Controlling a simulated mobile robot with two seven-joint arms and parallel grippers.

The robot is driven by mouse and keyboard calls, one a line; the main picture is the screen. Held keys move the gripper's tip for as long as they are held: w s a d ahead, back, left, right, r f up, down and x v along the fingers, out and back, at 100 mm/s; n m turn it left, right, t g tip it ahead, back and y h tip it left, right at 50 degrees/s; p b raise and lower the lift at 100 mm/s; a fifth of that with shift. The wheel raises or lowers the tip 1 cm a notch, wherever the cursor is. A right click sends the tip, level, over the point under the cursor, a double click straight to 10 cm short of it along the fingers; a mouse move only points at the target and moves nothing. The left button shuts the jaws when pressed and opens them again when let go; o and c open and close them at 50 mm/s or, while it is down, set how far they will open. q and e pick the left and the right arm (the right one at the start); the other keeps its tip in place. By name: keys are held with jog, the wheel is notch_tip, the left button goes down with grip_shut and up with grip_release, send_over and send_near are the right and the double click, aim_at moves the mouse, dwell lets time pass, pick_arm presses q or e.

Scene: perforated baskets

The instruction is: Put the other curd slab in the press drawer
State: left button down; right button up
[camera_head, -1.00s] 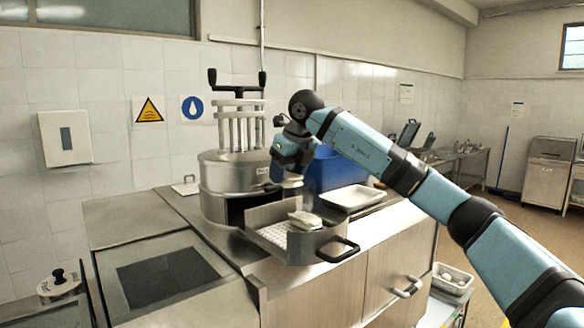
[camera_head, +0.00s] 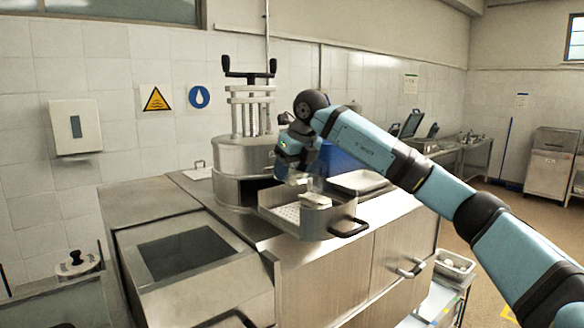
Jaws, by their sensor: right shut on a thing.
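The press drawer (camera_head: 330,222), a perforated metal tray with a black handle, is pulled out of the round steel press (camera_head: 237,160). A pale curd slab (camera_head: 316,201) lies in it, towards the right side. My right gripper (camera_head: 308,184) is low over the drawer, its jaws partly hidden by its own wrist. It is shut on another pale curd slab (camera_head: 297,179), of which only a small part shows, above the drawer's back part. I cannot tell whether the held slab touches the drawer or the slab in it. My left gripper is out of view.
A blue bin (camera_head: 341,166) and a pale tray (camera_head: 358,182) stand behind my right arm on the counter. A dark-topped basin (camera_head: 187,254) is at the left.

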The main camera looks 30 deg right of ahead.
jog(key=shift+f+b, duration=1.15)
jog(key=shift+f, duration=0.75)
jog(key=shift+f+b, duration=0.7)
jog(key=shift+f, duration=0.65)
jog(key=shift+f+b, duration=0.4)
jog(key=shift+f, duration=0.35)
jog(key=o, duration=1.1)
jog(key=shift+o, duration=0.4)
jog(key=shift+d, duration=0.1)
jog(key=shift+f, duration=0.1)
